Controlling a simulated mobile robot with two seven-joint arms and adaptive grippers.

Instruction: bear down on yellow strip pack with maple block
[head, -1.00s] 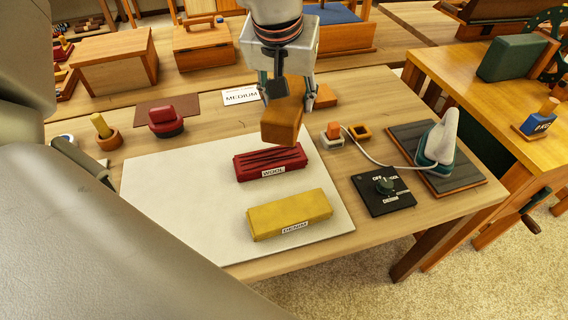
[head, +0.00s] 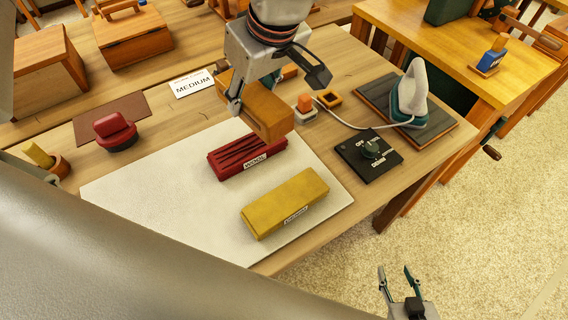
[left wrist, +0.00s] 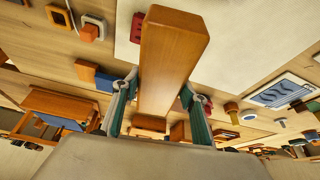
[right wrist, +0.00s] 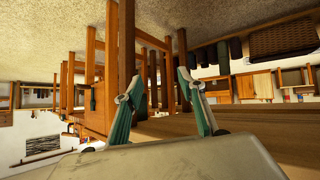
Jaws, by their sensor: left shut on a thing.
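The yellow strip pack (head: 285,203) lies on the white mat (head: 150,195), its label facing the front. The maple block (head: 262,108) is held tilted above and behind the red pack (head: 240,160), away from the yellow pack. My left gripper (head: 268,92) is shut on the block; in the left wrist view the block (left wrist: 170,50) extends out between both fingers (left wrist: 157,100). My right gripper (head: 397,275) is open and empty over the floor at the lower right; its spread fingers also show in the right wrist view (right wrist: 160,82).
A black dial panel (head: 368,155) and a small iron (head: 410,95) on a dark board stand right of the mat, joined by a pale cord to a socket piece. A red-handled stamp (head: 115,130) and a MEDIUM card (head: 192,84) lie behind. My arm covers the lower left.

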